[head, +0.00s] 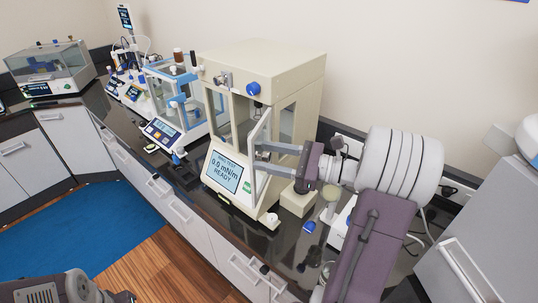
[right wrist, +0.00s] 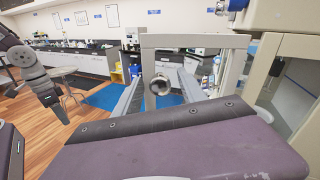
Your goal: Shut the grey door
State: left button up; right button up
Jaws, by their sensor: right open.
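The grey door (head: 262,150) is a framed pane on the front of the beige oil tester (head: 270,65). It stands open, swung out from the tester's front. In the right wrist view the door frame (right wrist: 190,41) crosses ahead of my fingers, and a round metal knob (right wrist: 160,85) shows between them. My right gripper (head: 262,158) is open and empty, with its fingers pointing left at the door. Whether the fingers touch the door I cannot tell. My left gripper is not in view; only part of my left arm shows at the bottom left.
A small blue object (head: 309,227) lies on the counter in front of my right arm. A blue mat (head: 75,230) covers the floor.

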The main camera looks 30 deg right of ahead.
grip_shut()
dwell(1.4)
